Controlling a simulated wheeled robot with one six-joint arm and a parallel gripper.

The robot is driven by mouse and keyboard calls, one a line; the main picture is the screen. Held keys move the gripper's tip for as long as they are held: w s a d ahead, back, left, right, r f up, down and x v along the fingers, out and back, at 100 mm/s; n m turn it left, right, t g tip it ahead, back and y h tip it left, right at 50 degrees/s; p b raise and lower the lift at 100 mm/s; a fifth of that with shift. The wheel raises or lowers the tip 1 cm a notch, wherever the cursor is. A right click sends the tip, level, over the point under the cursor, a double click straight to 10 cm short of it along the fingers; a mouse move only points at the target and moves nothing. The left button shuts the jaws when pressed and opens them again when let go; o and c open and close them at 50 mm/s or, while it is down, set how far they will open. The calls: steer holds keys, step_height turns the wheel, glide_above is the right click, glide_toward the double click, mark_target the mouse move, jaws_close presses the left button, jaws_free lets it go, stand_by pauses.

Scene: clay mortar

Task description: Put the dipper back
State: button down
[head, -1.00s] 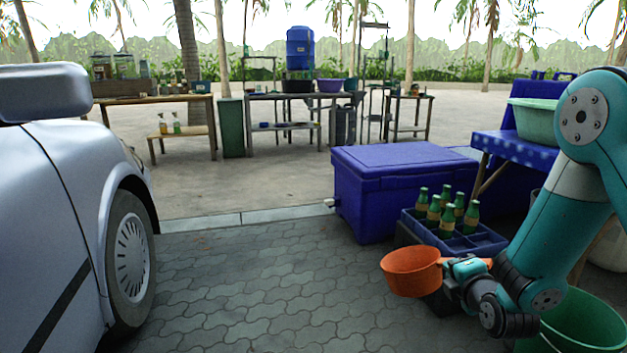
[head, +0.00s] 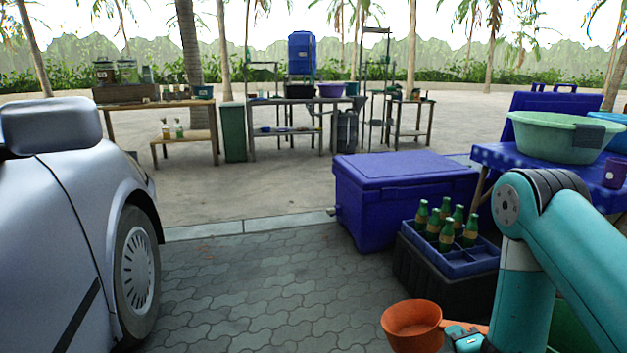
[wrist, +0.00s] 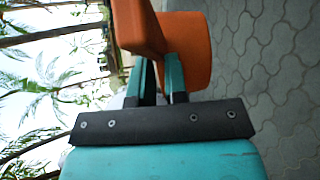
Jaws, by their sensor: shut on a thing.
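The orange dipper (head: 411,322) is a round cup with a straight handle. It is at the bottom of the head view, in front of the bottle crate, with its opening facing up. My gripper (head: 465,334) is shut on its handle and holds it in the air over the paving. In the wrist view, the fingers of my gripper (wrist: 160,78) close on the orange handle, and the dipper cup (wrist: 187,48) shows behind them. The lower part of the gripper is cut off by the head view's bottom edge.
A blue crate (head: 446,257) of several green bottles and a large blue cooler (head: 400,190) stand behind the dipper. A green basin (head: 550,138) is on the blue-covered table at right. A silver car (head: 70,215) is at left. Paving between is clear.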

steer(key=s+r+p, duration=0.3)
steer(key=r+p, duration=2.6)
steer(key=r, duration=0.4)
steer(key=shift+s+r, duration=0.2)
